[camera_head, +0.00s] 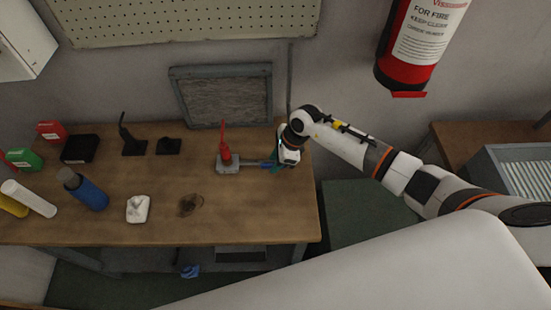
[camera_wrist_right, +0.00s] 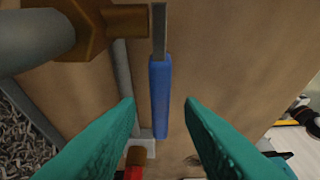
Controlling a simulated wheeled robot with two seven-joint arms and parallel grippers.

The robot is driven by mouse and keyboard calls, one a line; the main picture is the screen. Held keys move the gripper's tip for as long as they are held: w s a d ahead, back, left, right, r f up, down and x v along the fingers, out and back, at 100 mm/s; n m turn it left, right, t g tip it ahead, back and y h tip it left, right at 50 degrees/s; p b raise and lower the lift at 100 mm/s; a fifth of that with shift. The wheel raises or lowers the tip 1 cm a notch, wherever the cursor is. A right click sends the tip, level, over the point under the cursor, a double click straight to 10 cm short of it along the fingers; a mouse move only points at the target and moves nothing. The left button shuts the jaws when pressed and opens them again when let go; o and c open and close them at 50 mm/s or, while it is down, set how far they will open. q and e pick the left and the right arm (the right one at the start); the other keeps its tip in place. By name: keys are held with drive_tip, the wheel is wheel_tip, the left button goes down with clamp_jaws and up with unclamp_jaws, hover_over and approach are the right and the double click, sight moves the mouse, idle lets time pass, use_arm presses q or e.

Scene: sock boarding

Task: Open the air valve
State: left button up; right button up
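The air valve shows in the right wrist view as a brass body (camera_wrist_right: 92,28) on a grey pipe, with a blue-sleeved lever handle (camera_wrist_right: 160,95) on a metal bar. In the head view the blue handle (camera_head: 262,164) points left from my right gripper (camera_head: 276,166), over the right end of the workbench. In the wrist view the teal fingers (camera_wrist_right: 160,118) are spread apart. The handle lies in the gap between them as seen, with clear space on both sides; its depth relative to the tips is hard to tell. My left gripper is out of view.
A grey block with an upright red part (camera_head: 225,145) stands just left of the handle on the wooden bench (camera_head: 240,215). A framed grey panel (camera_head: 222,95) leans behind. A fire extinguisher (camera_head: 408,50) hangs right.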

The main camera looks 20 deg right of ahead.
drive_tip(key=shift+f, duration=0.25)
drive_tip(key=shift+c, duration=0.2)
clamp_jaws()
